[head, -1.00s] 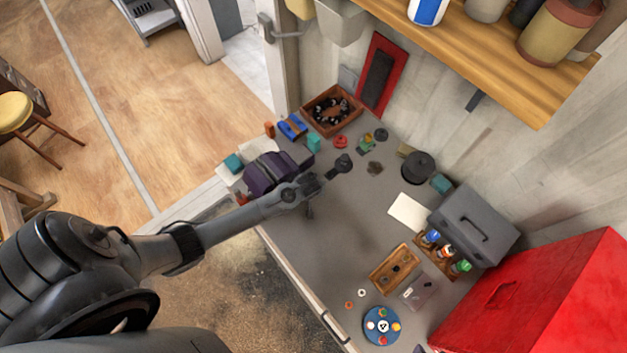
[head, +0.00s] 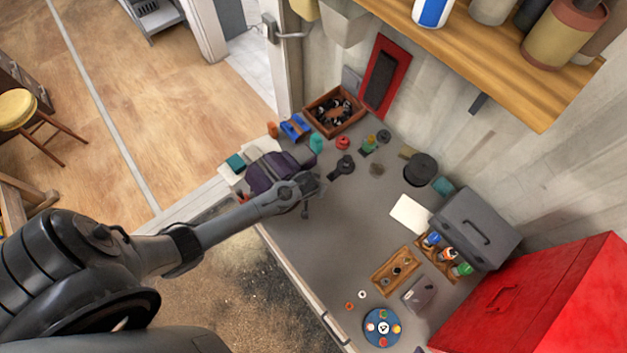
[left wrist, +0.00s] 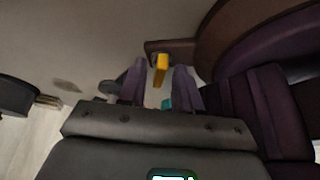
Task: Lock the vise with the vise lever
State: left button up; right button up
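The purple vise (head: 268,172) is at the far left end of the grey workbench. In the left wrist view its purple body (left wrist: 250,105) fills the right side. My left gripper (head: 308,187) is close beside the vise, on its right side; its fingers are hard to make out in the head view. In the left wrist view my left gripper (left wrist: 159,68) has its two fingers apart. A yellow-ended piece (left wrist: 160,66), possibly the vise lever, shows in the gap between the fingertips; contact cannot be seen. My right gripper is in neither view.
A dark round-ended object (head: 345,166) lies just right of my gripper. Small blocks, a blue item (head: 294,127) and a wooden box of parts (head: 336,111) stand behind the vise. A grey toolbox (head: 474,227) and a red box (head: 535,300) are at the right.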

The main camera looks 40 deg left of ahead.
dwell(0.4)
pick_arm(q)
jog(key=shift+s+r, duration=0.2)
jog(key=shift+r, duration=0.1)
jog(key=b+v, duration=0.1)
jog(key=v, duration=0.9)
jog(key=shift+w, duration=0.1)
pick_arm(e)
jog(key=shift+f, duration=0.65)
